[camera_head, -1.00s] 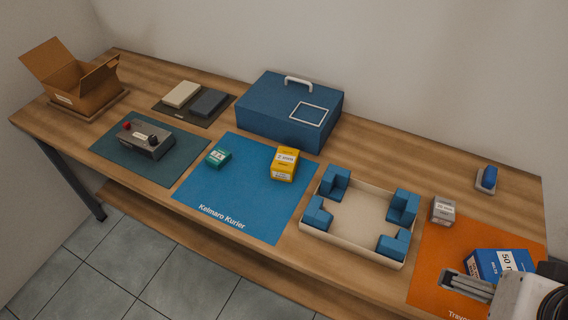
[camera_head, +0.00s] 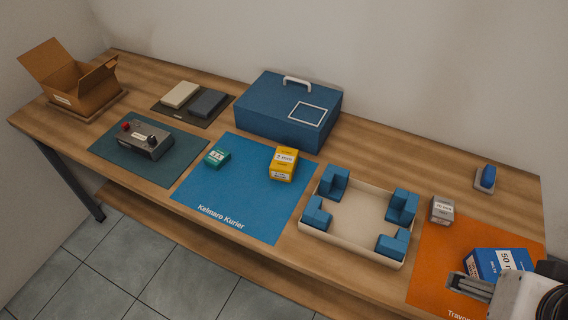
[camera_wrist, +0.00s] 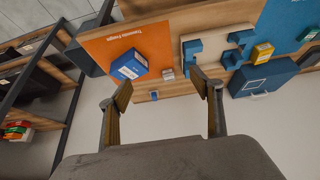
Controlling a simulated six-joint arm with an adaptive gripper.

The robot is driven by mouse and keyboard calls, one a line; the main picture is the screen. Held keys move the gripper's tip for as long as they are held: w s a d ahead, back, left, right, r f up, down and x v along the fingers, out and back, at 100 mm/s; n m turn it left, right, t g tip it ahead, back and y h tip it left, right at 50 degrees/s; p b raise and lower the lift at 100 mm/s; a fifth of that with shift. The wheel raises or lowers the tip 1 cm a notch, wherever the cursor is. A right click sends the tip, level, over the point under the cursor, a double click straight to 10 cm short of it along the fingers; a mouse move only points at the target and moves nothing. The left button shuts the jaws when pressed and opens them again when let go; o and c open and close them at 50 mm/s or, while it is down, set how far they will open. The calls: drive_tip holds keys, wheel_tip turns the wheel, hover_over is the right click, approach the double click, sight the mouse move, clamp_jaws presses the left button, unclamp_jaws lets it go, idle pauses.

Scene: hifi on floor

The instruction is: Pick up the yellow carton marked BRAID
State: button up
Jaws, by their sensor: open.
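A yellow carton (camera_head: 284,163) with a white label stands on the blue mat (camera_head: 233,200), near its right edge. Its lettering is too small to read as BRAID. It also shows in the wrist view, where the yellow carton (camera_wrist: 262,52) is at upper right. My gripper (camera_head: 461,283) is at the lower right of the head view, over the orange mat and far from the yellow carton. In the wrist view my gripper (camera_wrist: 163,86) has its two fingers wide apart with nothing between them.
A blue carton (camera_head: 497,264) and a grey carton (camera_head: 442,210) are on the orange mat (camera_head: 430,262). A cream tray with blue corner blocks (camera_head: 345,254) lies between the mats. A small green carton (camera_head: 218,158) and a large blue box (camera_head: 270,119) stand near the yellow carton.

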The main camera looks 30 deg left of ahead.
drive_tip(key=shift+w+a, duration=0.1)
drive_tip(key=w+a+r+n+t+y, duration=0.1)
drive_tip(key=w+a+n+t+y, duration=0.15)
drive_tip(key=w+a, duration=1.25)
drive_tip(key=t+y, duration=0.1)
drive_tip(key=t, duration=0.3)
hover_over(282, 166)
drive_tip(key=s+d, duration=0.1)
drive_tip(key=d, duration=0.2)
wheel_tip(282, 166, down, 19)
drive_tip(key=shift+m+t+h, duration=0.25)
drive_tip(key=shift+t+h, duration=0.1)
drive_tip(key=shift+t, duration=0.1)
drive_tip(key=f, duration=0.2)
drive_tip(key=s+a+f, duration=0.2)
drive_tip(key=f, duration=0.1)
drive_tip(key=shift+s+f, duration=0.25)
drive_tip(key=shift+f, duration=0.1)
drive_tip(key=shift+s+f, duration=0.25)
drive_tip(key=shift+f, duration=0.2)
